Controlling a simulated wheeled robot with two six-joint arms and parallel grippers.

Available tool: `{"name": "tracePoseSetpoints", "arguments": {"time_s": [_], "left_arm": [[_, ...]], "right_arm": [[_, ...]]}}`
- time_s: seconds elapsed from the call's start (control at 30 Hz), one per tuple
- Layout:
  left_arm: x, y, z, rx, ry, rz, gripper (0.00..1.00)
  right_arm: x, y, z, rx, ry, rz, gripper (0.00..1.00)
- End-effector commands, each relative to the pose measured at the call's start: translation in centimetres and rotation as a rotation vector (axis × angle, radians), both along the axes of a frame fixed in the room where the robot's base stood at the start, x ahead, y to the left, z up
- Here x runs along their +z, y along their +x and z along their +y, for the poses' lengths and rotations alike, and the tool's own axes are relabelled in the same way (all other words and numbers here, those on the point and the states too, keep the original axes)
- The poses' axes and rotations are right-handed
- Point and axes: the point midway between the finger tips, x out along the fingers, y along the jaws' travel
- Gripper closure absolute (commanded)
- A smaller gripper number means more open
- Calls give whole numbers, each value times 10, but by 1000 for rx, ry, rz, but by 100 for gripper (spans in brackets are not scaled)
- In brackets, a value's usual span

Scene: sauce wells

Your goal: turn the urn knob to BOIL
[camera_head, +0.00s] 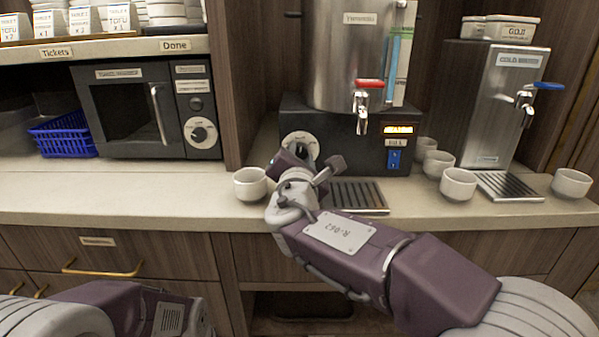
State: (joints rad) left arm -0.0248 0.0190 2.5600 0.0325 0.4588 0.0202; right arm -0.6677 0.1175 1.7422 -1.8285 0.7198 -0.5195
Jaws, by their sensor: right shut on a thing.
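The steel urn (338,62) stands on a black base at the centre back. Its knob (301,139) has a pale dial on the left of the base front. My right gripper (304,155) is at the knob, shut on it. The gripper and wrist hide part of the dial, and I cannot read the setting. An orange lit display (398,129) and a blue switch (394,159) are on the base's right side. My left arm shows at the lower left, but its gripper is out of view.
A red-handled tap (362,100) hangs over a drip tray (356,197). White cups stand nearby, one (250,183) just left of my right wrist. A cold water dispenser (504,100) is at right. A microwave (150,105) and blue basket (63,136) are at left. The left counter front is clear.

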Motion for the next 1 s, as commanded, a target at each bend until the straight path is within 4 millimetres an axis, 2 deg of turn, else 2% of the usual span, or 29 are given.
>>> {"name": "tracePoseSetpoints", "arguments": {"time_s": [0.03, 0.5, 1.0], "left_arm": [[-13, 0, 0, 0, 0, 0, 45], [-66, 0, 0, 0, 0, 0, 45], [-101, 0, 0, 0, 0, 0, 45]], "right_arm": [[-7, 0, 0, 1, 43, -1, 100], [-6, 0, -1, 0, 489, 0, 100], [-3, 0, -1, 0, 863, 1, 100]]}}
